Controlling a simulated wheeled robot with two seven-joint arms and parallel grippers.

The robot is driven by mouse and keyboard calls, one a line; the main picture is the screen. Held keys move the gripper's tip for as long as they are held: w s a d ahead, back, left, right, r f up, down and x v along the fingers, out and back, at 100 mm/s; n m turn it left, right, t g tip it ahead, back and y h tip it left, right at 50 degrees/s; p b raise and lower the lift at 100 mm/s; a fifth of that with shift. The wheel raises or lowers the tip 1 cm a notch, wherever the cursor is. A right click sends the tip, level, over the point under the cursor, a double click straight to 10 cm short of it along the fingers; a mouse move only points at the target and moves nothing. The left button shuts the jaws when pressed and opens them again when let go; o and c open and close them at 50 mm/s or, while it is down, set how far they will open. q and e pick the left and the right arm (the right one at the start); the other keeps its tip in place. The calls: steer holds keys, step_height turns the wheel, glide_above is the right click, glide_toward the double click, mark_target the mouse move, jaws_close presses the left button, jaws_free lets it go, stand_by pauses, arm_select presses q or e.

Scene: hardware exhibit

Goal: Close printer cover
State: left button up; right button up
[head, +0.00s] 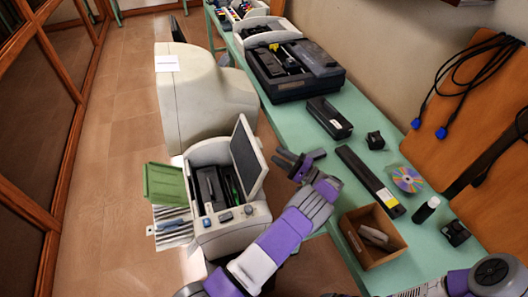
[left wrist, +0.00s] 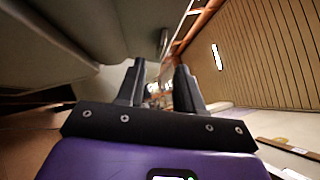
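The printer (head: 228,228) is a pale grey box with dark insides showing. Its cover (head: 247,160), a dark panel with a light frame, stands raised and nearly upright on the printer's right side. My left gripper (head: 301,162) is just right of the cover, close to it, with nothing visible between its fingers. Whether it touches the cover is not clear. In the left wrist view the left gripper's two fingers (left wrist: 160,85) stand apart. A large grey surface fills that view's upper left; I cannot tell what it is. My right gripper is not in view.
A large beige monitor (head: 195,100) stands behind the printer. A green panel (head: 166,184) sticks out at the printer's left. The green table (head: 375,160) at right holds a black printer (head: 292,70), a long dark bar (head: 370,181), a disc (head: 407,179) and a wooden box (head: 372,237).

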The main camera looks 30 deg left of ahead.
mark_target(250, 156)
arm_select(q)
steer(key=x, duration=0.7)
steer(key=shift+p, duration=0.3)
steer(key=shift+c, duration=0.3)
jaws_close()
